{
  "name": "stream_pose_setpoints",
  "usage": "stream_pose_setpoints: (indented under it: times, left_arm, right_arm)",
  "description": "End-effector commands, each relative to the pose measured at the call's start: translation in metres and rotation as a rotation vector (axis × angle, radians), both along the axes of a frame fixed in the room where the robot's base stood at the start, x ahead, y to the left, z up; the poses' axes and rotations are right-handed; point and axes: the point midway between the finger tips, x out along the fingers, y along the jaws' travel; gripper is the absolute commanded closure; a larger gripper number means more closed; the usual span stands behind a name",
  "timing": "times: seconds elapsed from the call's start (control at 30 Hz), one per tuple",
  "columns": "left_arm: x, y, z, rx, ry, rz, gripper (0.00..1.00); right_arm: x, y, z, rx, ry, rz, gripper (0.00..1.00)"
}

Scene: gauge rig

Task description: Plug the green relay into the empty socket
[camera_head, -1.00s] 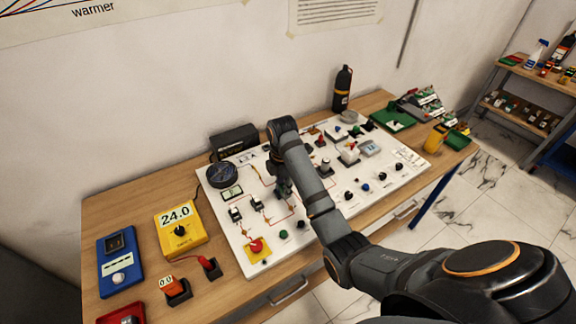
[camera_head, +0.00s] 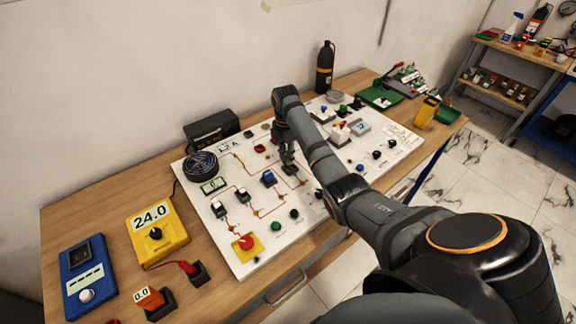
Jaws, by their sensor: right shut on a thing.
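My right gripper (camera_head: 287,158) comes down over the middle of the white board (camera_head: 262,232). It is shut on a small dark thing with a greenish tint, which seems to be the green relay. The fingers mostly hide it, and I cannot tell whether it touches the board. Beside it on the left stands a blue block (camera_head: 268,178), in a slanting row with two dark-topped blocks (camera_head: 243,195). I cannot make out the empty socket; the gripper and arm cover part of the board. My left gripper is not in view.
A round dark gauge (camera_head: 201,164), a small display (camera_head: 214,185) and a red button on yellow (camera_head: 246,244) are on the board. A yellow 24.0 box (camera_head: 157,231) and a blue box (camera_head: 87,277) stand left. A black bottle (camera_head: 325,68) stands behind.

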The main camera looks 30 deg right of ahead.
Motion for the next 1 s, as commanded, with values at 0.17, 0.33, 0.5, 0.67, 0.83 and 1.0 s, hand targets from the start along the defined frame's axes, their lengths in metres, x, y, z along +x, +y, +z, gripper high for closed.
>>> stream_pose_setpoints:
  times: [0.17,0.33,0.5,0.67,0.83,1.0]
  left_arm:
    - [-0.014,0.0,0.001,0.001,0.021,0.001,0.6]
    - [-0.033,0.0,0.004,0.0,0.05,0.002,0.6]
    - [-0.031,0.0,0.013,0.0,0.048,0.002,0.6]
    - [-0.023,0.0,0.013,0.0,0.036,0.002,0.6]
    - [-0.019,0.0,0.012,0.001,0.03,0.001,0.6]
    - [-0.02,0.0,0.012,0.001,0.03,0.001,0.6]
  right_arm:
    - [0.005,-0.009,-0.011,0.0,-0.001,0.001,1.0]
    - [0.006,-0.013,-0.019,0.001,0.002,0.0,1.0]
    - [0.006,-0.012,-0.043,0.001,0.0,0.001,1.0]
    - [0.006,-0.012,-0.047,0.0,-0.001,0.001,1.0]
    - [0.006,-0.012,-0.049,0.0,0.0,0.001,1.0]
    - [0.006,-0.012,-0.049,0.0,-0.001,0.001,0.52]
